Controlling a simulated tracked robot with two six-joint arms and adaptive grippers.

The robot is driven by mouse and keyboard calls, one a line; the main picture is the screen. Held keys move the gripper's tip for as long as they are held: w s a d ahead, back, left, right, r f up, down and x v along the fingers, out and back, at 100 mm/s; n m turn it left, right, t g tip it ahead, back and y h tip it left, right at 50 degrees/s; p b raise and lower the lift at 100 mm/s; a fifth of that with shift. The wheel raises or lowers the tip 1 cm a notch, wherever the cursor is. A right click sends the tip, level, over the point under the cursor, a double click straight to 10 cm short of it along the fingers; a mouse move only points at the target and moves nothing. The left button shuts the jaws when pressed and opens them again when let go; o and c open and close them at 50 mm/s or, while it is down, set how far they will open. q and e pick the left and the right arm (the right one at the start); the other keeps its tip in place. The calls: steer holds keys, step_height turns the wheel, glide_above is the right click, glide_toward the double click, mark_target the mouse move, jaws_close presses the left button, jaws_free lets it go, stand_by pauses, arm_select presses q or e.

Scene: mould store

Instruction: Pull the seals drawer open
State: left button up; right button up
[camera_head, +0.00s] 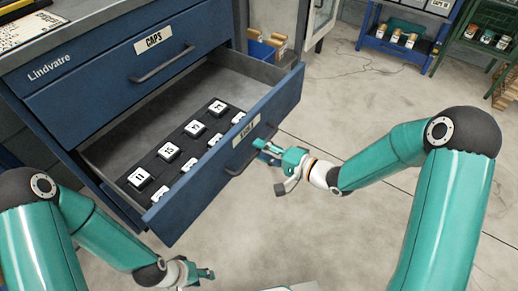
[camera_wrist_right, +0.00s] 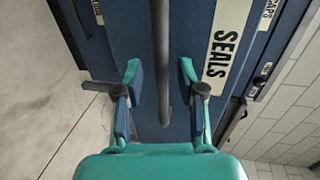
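The blue seals drawer (camera_head: 222,190) stands pulled well out of the cabinet in the head view, showing its inside. Its SEALS label (camera_head: 246,131) is on the front and reads clearly in the right wrist view (camera_wrist_right: 222,52). The dark bar handle (camera_wrist_right: 160,55) runs between the two fingers of my right gripper (camera_wrist_right: 160,82). These fingers are apart, with a visible gap on each side of the bar. In the head view my right gripper (camera_head: 270,152) is at the drawer front. My left gripper (camera_head: 200,274) is low, away from the drawer; its fingers are too small to judge.
Numbered blocks (camera_head: 168,152) sit in a dark holder inside the drawer. The caps drawer (camera_head: 125,70) above is shut. Blue bins (camera_head: 262,48) stand behind the drawer, and a blue rack (camera_head: 400,45) is at the back. The floor (camera_head: 330,100) between is mostly clear.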

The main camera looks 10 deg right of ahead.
steer(key=v, duration=1)
arm_select(q)
steer(key=shift+s, duration=0.1)
arm_select(e)
steer(key=shift+s+d+f, duration=0.1)
steer(key=shift+s+f, duration=0.05)
steer(key=shift+s, duration=0.05)
